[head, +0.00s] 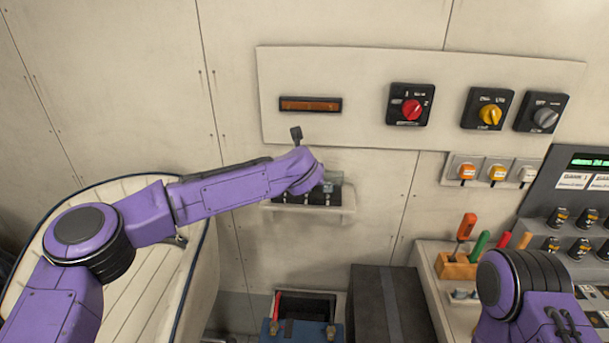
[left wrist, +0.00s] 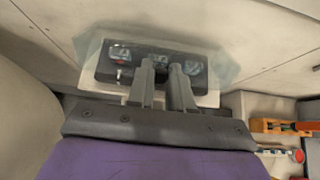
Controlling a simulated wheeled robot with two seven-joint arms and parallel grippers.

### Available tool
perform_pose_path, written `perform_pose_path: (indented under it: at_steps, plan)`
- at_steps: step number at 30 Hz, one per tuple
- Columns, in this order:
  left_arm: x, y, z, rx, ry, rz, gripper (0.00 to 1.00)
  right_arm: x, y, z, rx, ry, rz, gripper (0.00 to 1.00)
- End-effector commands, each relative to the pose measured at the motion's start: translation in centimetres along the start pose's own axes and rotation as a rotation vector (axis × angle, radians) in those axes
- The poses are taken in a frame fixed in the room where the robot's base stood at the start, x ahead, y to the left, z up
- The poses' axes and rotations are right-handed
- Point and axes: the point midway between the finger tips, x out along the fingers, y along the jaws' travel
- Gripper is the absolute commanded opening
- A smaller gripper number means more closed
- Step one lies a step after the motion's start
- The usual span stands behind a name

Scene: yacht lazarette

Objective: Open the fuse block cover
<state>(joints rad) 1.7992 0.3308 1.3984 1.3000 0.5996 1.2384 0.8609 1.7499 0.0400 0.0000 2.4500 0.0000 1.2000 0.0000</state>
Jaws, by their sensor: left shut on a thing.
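The fuse block (head: 318,196) is a dark block on a pale wall shelf below the switch panel. In the left wrist view the fuse block (left wrist: 122,72) shows round-windowed parts behind a clear, faintly greenish cover (left wrist: 222,68). My left gripper (left wrist: 162,66) is in front of the block, its two grey fingers close together and shut on the cover; the exact grip point is hard to see. In the head view my left wrist hides the fingers and part of the block. How far the cover is tilted, I cannot tell. My right gripper is out of view.
The switch panel (head: 365,75) with rotary switches is above. A dark box (head: 388,305) and an open toolbox (head: 303,308) stand below. A wooden tool holder (head: 456,267) and a control console (head: 560,205) are at right. A cream padded seat (head: 150,265) is at left.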

Motion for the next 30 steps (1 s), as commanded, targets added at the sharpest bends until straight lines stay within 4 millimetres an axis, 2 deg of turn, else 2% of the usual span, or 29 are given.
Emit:
perform_pose_path:
  at_steps: [1, 2, 4, 12, 15, 17, 24, 30]
  plan:
    - [0.0, 0.0, 0.0, 0.000, -0.001, 0.000, 0.00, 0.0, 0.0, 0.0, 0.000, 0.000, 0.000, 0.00]
    - [0.0, 0.0, 0.0, 0.000, -0.001, 0.000, 0.23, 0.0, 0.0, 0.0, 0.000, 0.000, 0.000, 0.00]
    - [0.0, 0.0, 0.0, 0.000, -0.001, 0.000, 0.46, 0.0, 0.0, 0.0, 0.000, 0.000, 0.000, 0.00]
    - [0.0, 0.0, 0.0, 0.000, -0.001, 0.000, 0.46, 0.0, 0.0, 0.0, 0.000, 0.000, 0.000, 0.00]
    - [-0.6, 0.0, -0.1, 0.000, -0.003, -0.001, 0.46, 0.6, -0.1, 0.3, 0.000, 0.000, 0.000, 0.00]
    - [-1.6, 0.0, -0.2, -0.001, -0.004, -0.002, 0.46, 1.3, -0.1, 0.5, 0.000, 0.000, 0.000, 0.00]
    - [-7.3, 0.0, -0.3, 0.000, -0.006, -0.002, 0.46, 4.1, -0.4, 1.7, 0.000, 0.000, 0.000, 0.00]
    - [-10.2, 0.0, -0.1, 0.000, -0.002, -0.001, 0.46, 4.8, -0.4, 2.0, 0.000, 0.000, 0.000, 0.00]
